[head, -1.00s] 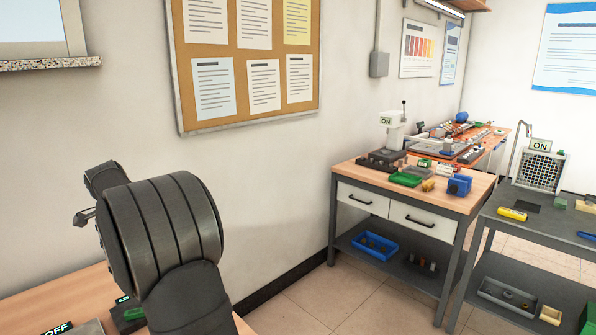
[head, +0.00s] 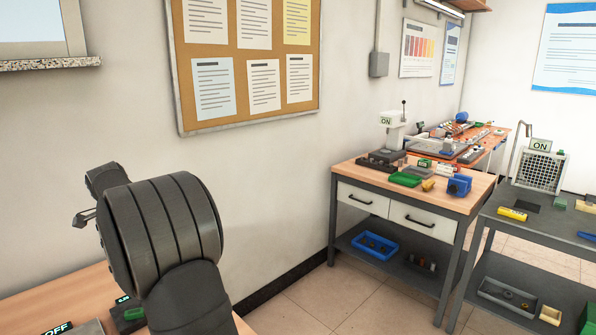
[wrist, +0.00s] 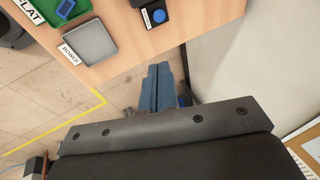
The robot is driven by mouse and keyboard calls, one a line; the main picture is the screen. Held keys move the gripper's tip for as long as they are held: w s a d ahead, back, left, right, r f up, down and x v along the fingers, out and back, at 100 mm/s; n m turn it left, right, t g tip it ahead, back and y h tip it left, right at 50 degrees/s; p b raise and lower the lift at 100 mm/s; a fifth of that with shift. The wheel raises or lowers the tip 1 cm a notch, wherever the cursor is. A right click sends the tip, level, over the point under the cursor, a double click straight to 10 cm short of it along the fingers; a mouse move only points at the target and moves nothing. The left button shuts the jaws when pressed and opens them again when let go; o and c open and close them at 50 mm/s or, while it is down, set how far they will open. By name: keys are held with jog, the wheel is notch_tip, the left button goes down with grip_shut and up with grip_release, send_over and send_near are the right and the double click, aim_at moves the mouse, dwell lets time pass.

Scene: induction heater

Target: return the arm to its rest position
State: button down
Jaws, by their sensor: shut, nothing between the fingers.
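The fingers are over the floor, just off the edge of a wooden bench top (wrist: 185,40). They touch nothing that I can see.
In the wrist view the bench holds a grey tray (wrist: 92,43), a green tray (wrist: 52,8) and a small box with a blue round top (wrist: 157,16). A white wall (wrist: 265,65) stands close at right. In the head view, a two-drawer workbench (head: 415,215) and grey bench (head: 545,225) stand at right.

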jog(key=shift+v, duration=1.2)
jog(key=c, duration=1)
grip_release()
jog(key=o, duration=0.4)
jog(key=shift+d, duration=0.25)
jog(key=shift+c, duration=0.2)
jog(key=o, duration=0.6)
jog(key=d+g+y, duration=0.2)
jog(key=d, duration=0.1)
jog(key=shift+s+f, duration=0.1)
jog(key=shift+f, duration=0.05)
jog(key=shift+o, duration=0.2)
notch_tip(320, 180, down, 9)
jog(key=a+g+y, duration=0.1)
jog(key=a, duration=0.1)
jog(key=shift+w+a+n, duration=0.3)
jog(key=shift+a+n, duration=0.05)
jog(key=shift+n, duration=0.05)
jog(key=shift+r, duration=0.3)
jog(key=v, duration=1)
